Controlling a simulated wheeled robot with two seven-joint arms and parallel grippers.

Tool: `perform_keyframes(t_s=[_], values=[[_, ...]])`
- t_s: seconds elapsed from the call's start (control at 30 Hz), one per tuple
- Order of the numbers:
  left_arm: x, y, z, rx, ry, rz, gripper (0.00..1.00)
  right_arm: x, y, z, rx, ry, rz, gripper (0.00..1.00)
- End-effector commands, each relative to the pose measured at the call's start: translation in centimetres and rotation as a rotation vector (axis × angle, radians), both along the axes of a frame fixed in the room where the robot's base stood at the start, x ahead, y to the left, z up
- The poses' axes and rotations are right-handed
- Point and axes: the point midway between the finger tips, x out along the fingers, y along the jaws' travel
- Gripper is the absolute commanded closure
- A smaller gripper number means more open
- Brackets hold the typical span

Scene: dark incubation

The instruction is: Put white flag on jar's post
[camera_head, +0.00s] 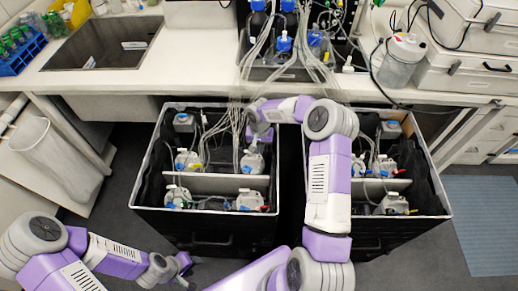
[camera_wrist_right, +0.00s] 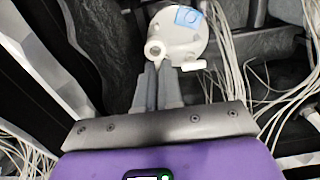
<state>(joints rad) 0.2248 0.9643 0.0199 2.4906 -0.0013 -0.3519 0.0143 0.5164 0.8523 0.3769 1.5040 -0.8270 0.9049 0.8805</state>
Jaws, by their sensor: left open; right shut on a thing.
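My right gripper (camera_head: 254,138) reaches into the left black box. In the right wrist view its fingers (camera_wrist_right: 157,70) are shut on a small white piece, probably the white flag (camera_wrist_right: 158,63), mostly hidden between the fingertips. The jar (camera_wrist_right: 185,32) has a white top with a blue patch and a short round post (camera_wrist_right: 154,49) close by the fingertips. I cannot tell whether the piece touches the post. In the head view the jar (camera_head: 252,163) is just below the gripper. My left gripper (camera_head: 185,268) is open and empty, low in front of the left box.
Other jars (camera_head: 187,160) stand in the left box (camera_head: 205,218), split by a white divider (camera_head: 215,184). Pale tubes (camera_wrist_right: 235,45) hang close beside the jar. A second box (camera_head: 400,222) is at the right, behind my right arm. The bench (camera_head: 190,72) runs behind both boxes.

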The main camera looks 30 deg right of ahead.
Motion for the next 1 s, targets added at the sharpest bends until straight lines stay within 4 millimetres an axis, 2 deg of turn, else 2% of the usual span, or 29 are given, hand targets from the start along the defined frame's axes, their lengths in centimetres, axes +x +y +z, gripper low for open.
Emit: perform_keyframes(t_s=[0.53, 1.0], values=[[0.0, 0.0, -3.0, 0.000, 0.000, 0.000, 0.57, 0.0, 0.0, -4.9, 0.001, 0.001, 0.000, 1.00], [0.0, 0.0, -3.3, 0.000, 0.000, 0.000, 0.57, -0.2, 0.1, -5.9, 0.002, 0.007, 0.002, 1.00]])
